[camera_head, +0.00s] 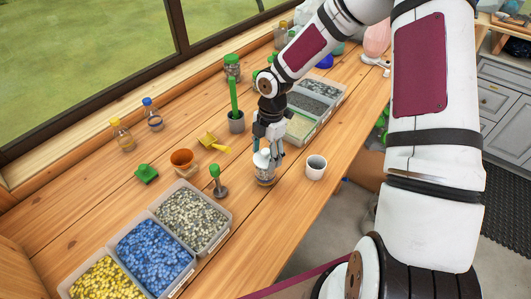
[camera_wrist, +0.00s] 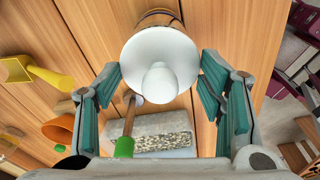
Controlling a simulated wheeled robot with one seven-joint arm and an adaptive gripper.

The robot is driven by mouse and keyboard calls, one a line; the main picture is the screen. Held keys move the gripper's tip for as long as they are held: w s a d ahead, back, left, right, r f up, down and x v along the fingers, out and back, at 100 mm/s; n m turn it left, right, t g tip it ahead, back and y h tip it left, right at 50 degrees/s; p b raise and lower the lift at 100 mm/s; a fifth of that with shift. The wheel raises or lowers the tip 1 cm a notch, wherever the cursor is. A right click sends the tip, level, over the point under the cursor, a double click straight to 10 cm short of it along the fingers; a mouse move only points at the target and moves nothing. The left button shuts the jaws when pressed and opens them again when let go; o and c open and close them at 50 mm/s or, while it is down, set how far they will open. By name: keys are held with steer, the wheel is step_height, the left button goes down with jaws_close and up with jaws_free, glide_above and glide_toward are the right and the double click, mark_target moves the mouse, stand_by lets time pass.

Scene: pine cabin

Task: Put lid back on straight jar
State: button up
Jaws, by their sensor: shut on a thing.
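The straight jar (camera_head: 265,178) is clear with a brownish band and stands upright on the wooden bench; part of it shows beyond the lid in the wrist view (camera_wrist: 158,17). The round white lid with a knob (camera_wrist: 160,55) is between the fingers of my gripper (camera_wrist: 159,75), which is shut on it. In the head view the lid (camera_head: 262,158) is at the jar's top, under my gripper (camera_head: 268,146). The lid hides the jar's mouth, so I cannot tell whether it rests on the rim or is slightly above it.
A white cup (camera_head: 315,167) stands close to the right of the jar. A green-handled stamp-like tool (camera_head: 218,182), a yellow scoop (camera_head: 213,142) and an orange funnel (camera_head: 182,160) are to the left. Bins of pebbles (camera_head: 192,217) are in front, and more bins (camera_head: 312,104) behind.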

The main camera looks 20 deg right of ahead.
stand_by(0.4)
steer(key=o, duration=1)
steer(key=o, duration=0.3)
steer(key=shift+o, duration=0.2)
steer(key=shift+r, duration=0.1)
steer(key=shift+r+p, duration=1.2)
steer(key=shift+r, duration=2.2)
jaws_close()
